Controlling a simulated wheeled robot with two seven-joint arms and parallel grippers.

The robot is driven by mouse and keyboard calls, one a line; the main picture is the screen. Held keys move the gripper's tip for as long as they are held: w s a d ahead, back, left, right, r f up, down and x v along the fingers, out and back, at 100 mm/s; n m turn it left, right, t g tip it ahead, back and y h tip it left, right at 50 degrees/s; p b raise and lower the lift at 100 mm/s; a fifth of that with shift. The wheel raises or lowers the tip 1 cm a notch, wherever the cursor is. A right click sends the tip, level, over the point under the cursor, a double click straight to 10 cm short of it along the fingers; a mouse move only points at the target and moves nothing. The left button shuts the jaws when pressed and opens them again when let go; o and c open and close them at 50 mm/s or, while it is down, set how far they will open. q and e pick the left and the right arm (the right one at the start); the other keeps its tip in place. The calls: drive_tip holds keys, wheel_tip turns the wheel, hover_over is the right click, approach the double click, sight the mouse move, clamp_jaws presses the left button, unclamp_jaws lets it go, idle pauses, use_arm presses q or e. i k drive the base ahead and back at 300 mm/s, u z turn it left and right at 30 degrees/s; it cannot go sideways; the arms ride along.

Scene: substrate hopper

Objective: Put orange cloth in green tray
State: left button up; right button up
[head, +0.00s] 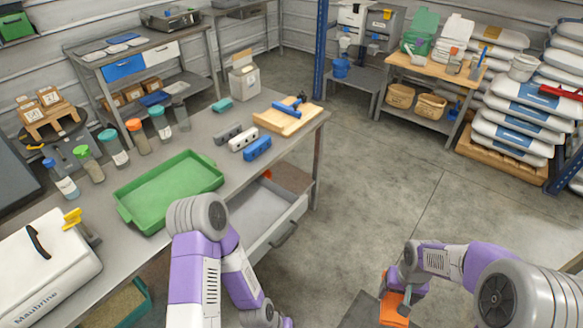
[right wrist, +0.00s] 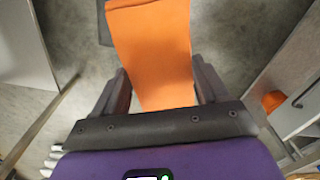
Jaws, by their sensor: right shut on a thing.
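The orange cloth (head: 394,310) hangs from my right gripper (head: 404,284) at the lower right of the head view, over the floor and away from the workbench. In the right wrist view the cloth (right wrist: 152,50) lies between the two dark fingers of the gripper (right wrist: 160,88), which is shut on it. The green tray (head: 168,190) sits on the grey workbench at the left and looks empty. My left arm reaches down in front of the bench; its gripper is outside the view.
Capped jars (head: 113,148) stand behind the tray, and a white case (head: 45,270) is to its left. A blue block (head: 257,148) lies farther along the bench. An open drawer (head: 262,212) juts out below the bench top. The floor (head: 370,190) between is clear.

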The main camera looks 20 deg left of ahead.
sight(155, 202)
drive_tip(key=i, duration=0.55)
drive_tip(key=u, duration=2.25)
